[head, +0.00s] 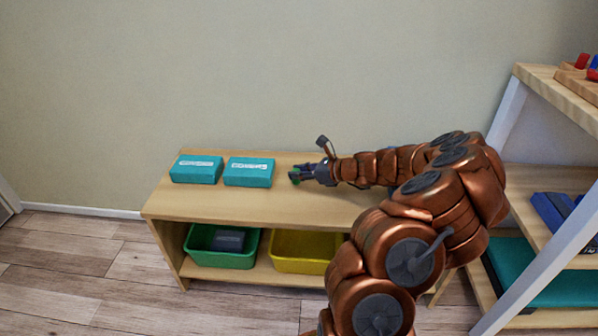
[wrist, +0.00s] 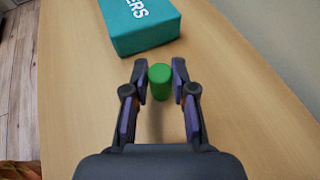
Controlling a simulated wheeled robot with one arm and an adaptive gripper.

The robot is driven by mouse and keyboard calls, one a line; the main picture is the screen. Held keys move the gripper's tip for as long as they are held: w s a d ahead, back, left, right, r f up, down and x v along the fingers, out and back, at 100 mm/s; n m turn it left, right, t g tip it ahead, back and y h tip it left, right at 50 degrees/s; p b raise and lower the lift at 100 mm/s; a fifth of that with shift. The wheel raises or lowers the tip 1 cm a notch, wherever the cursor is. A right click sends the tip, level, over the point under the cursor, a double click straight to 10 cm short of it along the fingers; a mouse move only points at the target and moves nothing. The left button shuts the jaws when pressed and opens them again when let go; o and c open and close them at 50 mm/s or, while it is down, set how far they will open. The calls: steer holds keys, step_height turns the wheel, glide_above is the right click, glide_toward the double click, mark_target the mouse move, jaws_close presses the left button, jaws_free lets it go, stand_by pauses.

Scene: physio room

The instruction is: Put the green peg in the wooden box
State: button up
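The green peg (wrist: 161,82) stands upright on the wooden bench top in the wrist view. In the head view it is a small green spot (head: 295,178), partly hidden by my fingers. In the head view my gripper (head: 302,173) is low over the middle of the bench, right of the teal boxes. On the upper shelf at far right is a wooden holder (head: 572,82) with red and blue pieces; I cannot tell if it is the wooden box.
Two teal boxes (head: 197,169) (head: 249,172) lie on the bench (head: 230,206); one (wrist: 137,24) is just beyond the peg. Below are a green bin (head: 205,258) and a yellow bin (head: 298,265). A shelf unit (head: 508,110) stands at right.

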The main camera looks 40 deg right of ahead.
steer(key=o, duration=0.3)
steer(key=shift+o, duration=0.2)
steer(key=shift+r, duration=0.2)
steer(key=p+v, duration=0.4)
steer(key=v, duration=0.8)
steer(key=shift+a, duration=0.1)
